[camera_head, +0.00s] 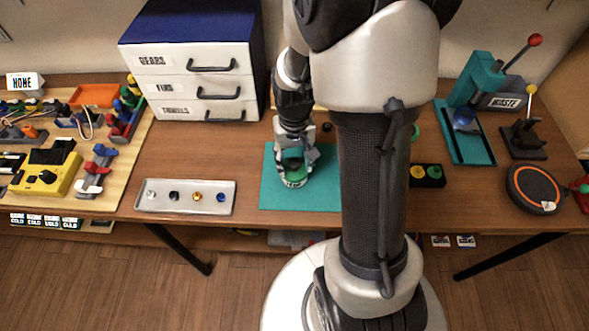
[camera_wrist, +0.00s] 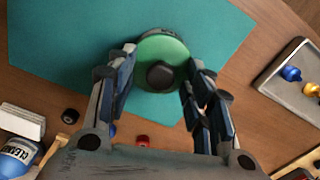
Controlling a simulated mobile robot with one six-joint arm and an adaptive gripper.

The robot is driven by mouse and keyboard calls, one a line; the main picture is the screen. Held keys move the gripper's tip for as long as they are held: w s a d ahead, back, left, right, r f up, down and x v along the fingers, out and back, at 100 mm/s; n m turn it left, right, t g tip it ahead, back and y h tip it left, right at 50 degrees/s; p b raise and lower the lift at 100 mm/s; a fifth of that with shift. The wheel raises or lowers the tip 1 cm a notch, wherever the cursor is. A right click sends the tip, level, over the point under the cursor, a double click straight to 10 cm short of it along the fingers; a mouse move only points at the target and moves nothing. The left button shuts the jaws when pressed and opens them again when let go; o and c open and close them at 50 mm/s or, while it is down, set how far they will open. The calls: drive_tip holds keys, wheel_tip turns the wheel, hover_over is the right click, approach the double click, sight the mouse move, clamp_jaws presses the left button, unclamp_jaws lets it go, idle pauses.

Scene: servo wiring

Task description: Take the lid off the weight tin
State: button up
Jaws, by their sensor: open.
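The weight tin (camera_head: 294,183) stands on a teal mat (camera_head: 326,192) in the head view, partly hidden by my gripper (camera_head: 292,162). In the wrist view its round green lid (camera_wrist: 153,49) shows from above, with a dark knob (camera_wrist: 160,75) on it. The lid looks seated on the tin. My gripper (camera_wrist: 162,58) is open, with one finger on each side of the lid in the wrist view. Nothing is held. I cannot tell whether the fingers touch the lid or how far above it they are.
A grey tray (camera_head: 185,209) with several small coloured knobbed pieces lies left of the mat. A drawer cabinet (camera_head: 190,75) stands behind. A black block (camera_head: 427,183) with yellow and green pieces and a teal press (camera_head: 465,115) are to the right. Small black (camera_wrist: 70,115) and red (camera_wrist: 143,141) pieces lie near the mat.

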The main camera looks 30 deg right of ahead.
drive_tip(key=shift+r, duration=0.1)
drive_tip(key=c, duration=1.1)
drive_tip(key=shift+r, duration=0.15)
